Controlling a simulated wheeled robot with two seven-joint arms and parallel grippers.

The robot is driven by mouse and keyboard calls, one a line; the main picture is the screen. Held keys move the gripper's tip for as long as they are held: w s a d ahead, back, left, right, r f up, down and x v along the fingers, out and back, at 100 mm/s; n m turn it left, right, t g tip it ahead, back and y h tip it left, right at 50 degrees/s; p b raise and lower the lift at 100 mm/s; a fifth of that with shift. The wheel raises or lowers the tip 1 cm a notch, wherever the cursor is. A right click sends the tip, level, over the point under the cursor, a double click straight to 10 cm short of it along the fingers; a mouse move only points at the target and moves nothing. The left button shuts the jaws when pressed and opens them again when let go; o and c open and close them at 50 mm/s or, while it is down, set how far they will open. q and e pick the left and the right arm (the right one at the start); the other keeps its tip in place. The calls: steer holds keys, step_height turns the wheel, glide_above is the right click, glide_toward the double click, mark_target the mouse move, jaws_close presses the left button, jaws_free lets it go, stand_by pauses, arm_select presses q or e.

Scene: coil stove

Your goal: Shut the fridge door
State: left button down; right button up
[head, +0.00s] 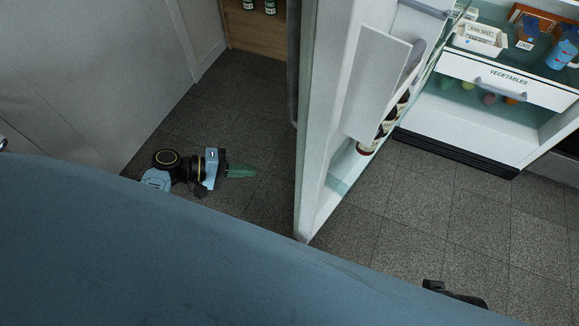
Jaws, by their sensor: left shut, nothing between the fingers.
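The fridge door (325,125) stands wide open in the middle of the head view, with bottles (378,132) on its inner shelf. The open fridge (430,117) is at the right, with a drawer marked VEGETABLES (495,80). My left gripper (241,171) is left of the door, on its outer side, above the floor. Its green fingers are shut, empty and point right toward the door, with a gap between them and it. My right gripper is not seen; only a dark piece shows at the lower right edge.
A pale wall or panel (90,70) stands at the left. A wooden cabinet (258,38) with bottles is at the back. Dark tiled floor (440,210) is clear in front of the fridge. A carton, a blue mug (561,54) and other items stand on the fridge shelf.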

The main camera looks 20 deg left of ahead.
arm_select(q)
step_height(320, 180, up, 7)
steer(key=w+a+m+t+h+b, duration=0.1)
steer(key=w+a+m+h+b, duration=0.1)
steer(key=h+b, duration=0.15)
steer(key=w+d+b, duration=0.1)
steer(key=w+d, duration=0.2)
steer(key=d, duration=0.9)
steer(key=shift+d+r+b, duration=0.3)
steer(key=shift+d+r, duration=0.05)
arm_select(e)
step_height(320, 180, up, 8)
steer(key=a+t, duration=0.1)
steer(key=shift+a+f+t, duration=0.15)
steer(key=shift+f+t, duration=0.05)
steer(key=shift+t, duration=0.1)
arm_select(q)
steer(key=shift+w+h, duration=0.1)
steer(key=shift+h, duration=0.15)
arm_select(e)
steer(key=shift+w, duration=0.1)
